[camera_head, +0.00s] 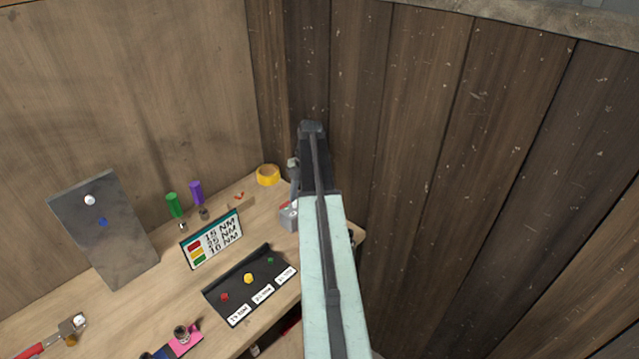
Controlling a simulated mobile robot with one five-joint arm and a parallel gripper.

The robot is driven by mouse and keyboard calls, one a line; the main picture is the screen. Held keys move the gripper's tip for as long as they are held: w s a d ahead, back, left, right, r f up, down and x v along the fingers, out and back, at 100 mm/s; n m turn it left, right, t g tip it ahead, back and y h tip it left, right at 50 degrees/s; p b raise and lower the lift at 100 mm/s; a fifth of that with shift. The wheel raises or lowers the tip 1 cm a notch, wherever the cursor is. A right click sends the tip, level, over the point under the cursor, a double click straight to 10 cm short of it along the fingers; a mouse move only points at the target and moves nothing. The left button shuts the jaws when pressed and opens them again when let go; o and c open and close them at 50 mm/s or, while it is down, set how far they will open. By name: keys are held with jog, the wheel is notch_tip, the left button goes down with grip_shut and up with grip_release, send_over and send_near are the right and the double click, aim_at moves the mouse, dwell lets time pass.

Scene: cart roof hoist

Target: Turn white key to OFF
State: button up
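My arm reaches up the middle of the view, and my gripper (311,130) is at its far end, in front of the dark plank wall. Its fingertips are too small and dark to tell whether they are open or shut. I cannot make out a white key for certain. A grey plate (120,245) at the left carries a small white round piece (90,200) and a blue one (102,222). A small grey box (287,217) with a red mark sits on the bench, partly hidden behind my arm. No OFF marking is readable.
The plank wall (480,180) bounds the right.

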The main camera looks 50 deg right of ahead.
dwell(0.4)
notch_tip(320, 180, up, 7)
jog(key=p, duration=0.7)
jog(key=shift+r, duration=0.15)
jog(key=shift+f, duration=0.2)
jog(key=w+a+f+m+h+b, duration=0.1)
jog(key=w+a+f+m+b, duration=0.15)
jog(key=a, duration=0.65)
jog(key=w+a+f+m+g+b, duration=0.1)
jog(key=a+f+m+b, duration=0.15)
jog(key=a, duration=0.55)
jog(key=w+a+f+m+h+b, duration=0.1)
jog(key=w+a+f+m, duration=0.15)
jog(key=a, duration=0.65)
jog(key=s+a+f+m+b, duration=0.1)
jog(key=a+m, duration=0.3)
jog(key=a, duration=0.6)
jog(key=s+a+f+m+h+b, duration=0.1)
jog(key=s+a+f+m+b, duration=0.1)
jog(key=a, duration=0.9)
jog(key=s+m+b, duration=0.1)
jog(key=m, duration=0.1)
jog(key=shift+f+m, duration=0.2)
jog(key=shift+m, duration=0.15)
